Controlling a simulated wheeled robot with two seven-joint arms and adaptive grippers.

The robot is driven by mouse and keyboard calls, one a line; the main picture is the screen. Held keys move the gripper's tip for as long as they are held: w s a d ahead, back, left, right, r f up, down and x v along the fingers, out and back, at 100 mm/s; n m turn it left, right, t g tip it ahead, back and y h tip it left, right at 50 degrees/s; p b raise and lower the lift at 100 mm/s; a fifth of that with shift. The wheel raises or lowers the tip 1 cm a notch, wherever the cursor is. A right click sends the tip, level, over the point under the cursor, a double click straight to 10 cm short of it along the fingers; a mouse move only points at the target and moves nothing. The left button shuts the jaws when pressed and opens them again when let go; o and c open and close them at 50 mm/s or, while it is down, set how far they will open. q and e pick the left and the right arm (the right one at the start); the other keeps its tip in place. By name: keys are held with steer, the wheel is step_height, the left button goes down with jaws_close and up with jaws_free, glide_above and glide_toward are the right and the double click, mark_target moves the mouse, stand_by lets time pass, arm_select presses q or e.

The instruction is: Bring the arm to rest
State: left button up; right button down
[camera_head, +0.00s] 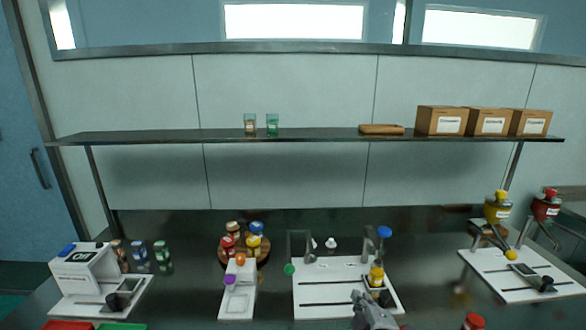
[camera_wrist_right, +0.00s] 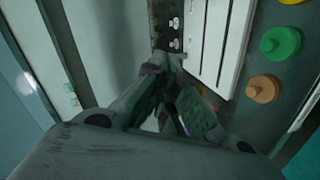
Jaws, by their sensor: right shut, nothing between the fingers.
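My right gripper (camera_head: 368,302) shows at the bottom of the head view, in front of the middle white station. It also shows in the right wrist view (camera_wrist_right: 172,75), with its fingers together and nothing between them. My left gripper is not in view. The middle white station (camera_head: 320,280) has dark slots, a metal post with a blue knob and a yellow-orange jar (camera_head: 376,274) at its right side. I cannot tell whether the gripper touches the station; it overlaps its front right edge in the picture.
A white machine (camera_head: 85,270) stands at the left with several jars beside it. A round wooden rack of jars (camera_head: 262,252) is behind a small white stand (camera_head: 238,298). A station with yellow and red hoppers (camera_head: 497,207) is at the right. A shelf (camera_head: 300,135) carries boxes and glasses.

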steer(key=s+d+f+m+g, duration=0.2)
steer(key=s+f+m+g, duration=0.45)
steer(key=s, duration=0.45)
steer(key=s+d+f+m+g, duration=0.2)
steer(key=s+f+m+g, duration=0.35)
steer(key=s+f, duration=0.7)
steer(key=f, duration=2.8)
steer(key=s+d+f, duration=0.2)
steer(key=s+f, duration=0.8)
steer(key=s, duration=0.1)
steer(key=s+d+f+g, duration=0.1)
steer(key=s+d+f, duration=0.1)
steer(key=s+f, duration=0.8)
steer(key=shift+s+d+f+g, duration=0.3)
steer(key=shift+s+d, duration=0.05)
steer(key=shift+s, duration=0.55)
